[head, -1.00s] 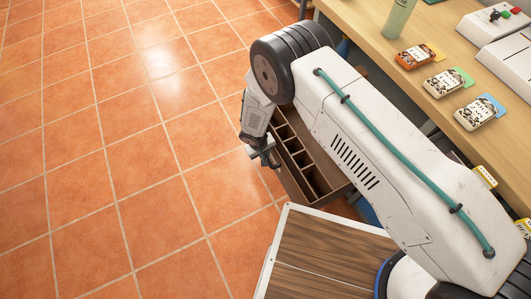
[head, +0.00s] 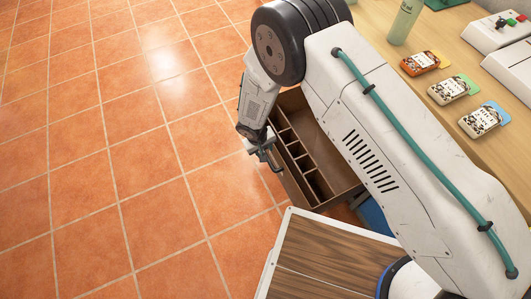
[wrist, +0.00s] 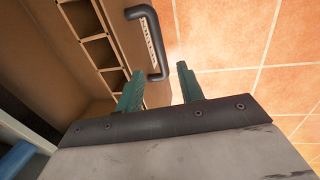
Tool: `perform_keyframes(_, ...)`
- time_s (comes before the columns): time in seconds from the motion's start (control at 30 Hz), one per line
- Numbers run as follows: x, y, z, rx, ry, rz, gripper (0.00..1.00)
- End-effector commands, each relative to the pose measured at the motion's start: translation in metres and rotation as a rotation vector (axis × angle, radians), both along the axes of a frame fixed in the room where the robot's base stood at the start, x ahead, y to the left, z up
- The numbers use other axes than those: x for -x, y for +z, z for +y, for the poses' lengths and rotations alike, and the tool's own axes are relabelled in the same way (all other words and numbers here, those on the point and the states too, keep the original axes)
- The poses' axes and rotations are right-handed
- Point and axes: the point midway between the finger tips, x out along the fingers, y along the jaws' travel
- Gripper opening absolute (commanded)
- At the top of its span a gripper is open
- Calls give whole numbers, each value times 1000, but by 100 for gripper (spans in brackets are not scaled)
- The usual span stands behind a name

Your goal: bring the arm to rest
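My gripper (head: 262,150) hangs at the end of my white arm, beside the front of an open brown drawer (head: 338,178) in the head view. In the wrist view its two green fingers (wrist: 156,88) are apart with nothing between them. The drawer's dark handle (wrist: 152,42) lies just beyond the fingertips in the wrist view. I cannot tell whether a finger touches it. The drawer has several small compartments along its front side, and those in view look empty.
A wooden table (head: 435,50) at the right carries a green bottle (head: 403,22), several small packets such as an orange-capped one (head: 420,63), and a grey box with buttons (head: 500,30). A wood-topped surface (head: 320,255) is at the bottom. The tiled floor (head: 110,130) at left is clear.

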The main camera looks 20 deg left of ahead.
Motion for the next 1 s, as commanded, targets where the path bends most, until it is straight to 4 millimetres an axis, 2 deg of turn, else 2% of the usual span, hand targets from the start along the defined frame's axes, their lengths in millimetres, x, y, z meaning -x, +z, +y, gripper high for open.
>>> perform_keyframes(0.67, 1, 3, -1, 11, 19, 4, 38)
perform_keyframes(0.77, 9, 3, -19, 80, 48, 33, 38)
perform_keyframes(0.87, 26, 6, -47, 169, 64, 84, 38)
perform_keyframes(1.0, 29, 59, -76, 249, 55, 138, 38)
